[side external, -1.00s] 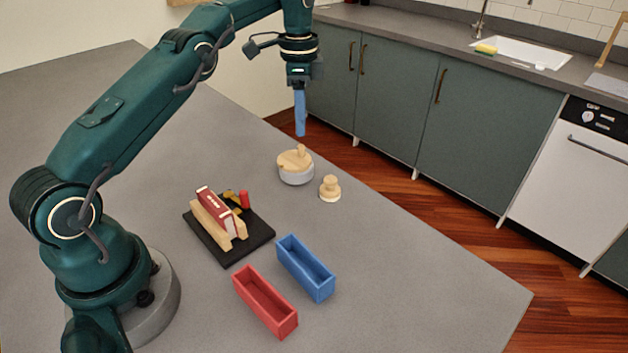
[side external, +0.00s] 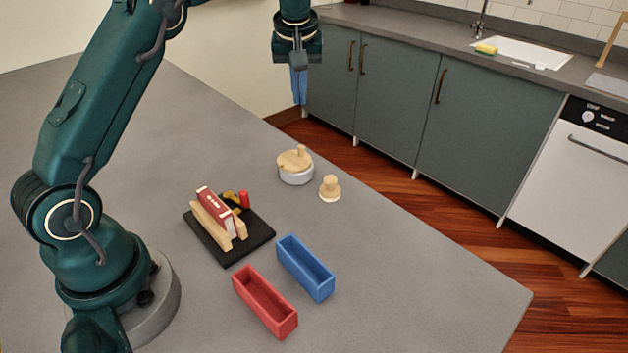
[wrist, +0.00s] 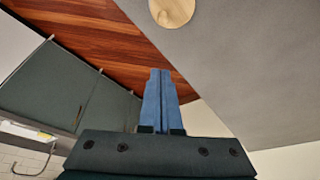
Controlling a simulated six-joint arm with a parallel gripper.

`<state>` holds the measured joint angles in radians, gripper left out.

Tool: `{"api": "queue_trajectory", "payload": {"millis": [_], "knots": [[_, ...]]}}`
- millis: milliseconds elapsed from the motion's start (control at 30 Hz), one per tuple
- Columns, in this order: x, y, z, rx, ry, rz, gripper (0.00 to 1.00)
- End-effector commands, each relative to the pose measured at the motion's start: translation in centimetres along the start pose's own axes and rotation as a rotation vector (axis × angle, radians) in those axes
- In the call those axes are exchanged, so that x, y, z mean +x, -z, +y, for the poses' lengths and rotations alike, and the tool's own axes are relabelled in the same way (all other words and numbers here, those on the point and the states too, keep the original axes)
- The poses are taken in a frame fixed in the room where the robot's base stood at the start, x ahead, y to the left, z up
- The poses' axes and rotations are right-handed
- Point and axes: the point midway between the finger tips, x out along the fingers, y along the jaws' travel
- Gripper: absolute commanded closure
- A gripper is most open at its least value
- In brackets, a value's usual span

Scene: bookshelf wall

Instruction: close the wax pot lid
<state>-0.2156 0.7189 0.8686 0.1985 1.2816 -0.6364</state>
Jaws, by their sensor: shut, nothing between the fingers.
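The wax pot (side external: 297,178) is a round grey-white pot near the table's far right edge. Its wooden lid (side external: 290,160) lies over the top, with an upright knob (side external: 301,150) at its right side. I cannot tell from this angle whether the lid is fully down. My gripper (side external: 299,100) is shut and empty, with blue fingers pointing down, above and behind the pot and apart from it. In the wrist view the fingers (wrist: 160,75) lie together, and a round wooden piece (wrist: 172,10), likely the lid, is cut off by the top edge.
A small wooden knobbed piece (side external: 329,189) stands just right of the pot. A black stand (side external: 255,238) holds a red book (side external: 218,212) between wooden rails. A blue bin (side external: 305,268) and a red bin (side external: 265,302) lie in front. The right front of the table is clear.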

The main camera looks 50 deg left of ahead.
Motion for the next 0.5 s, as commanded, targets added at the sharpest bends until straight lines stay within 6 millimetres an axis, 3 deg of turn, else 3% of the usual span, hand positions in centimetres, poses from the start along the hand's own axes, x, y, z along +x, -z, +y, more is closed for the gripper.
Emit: {"api": "queue_trajectory", "payload": {"millis": [167, 500], "knots": [[1.6, 0.0, 0.1, 0.003, -0.001, -0.001, 1.0], [8.0, -0.1, 0.1, 0.004, 0.0, -0.003, 1.0]]}}
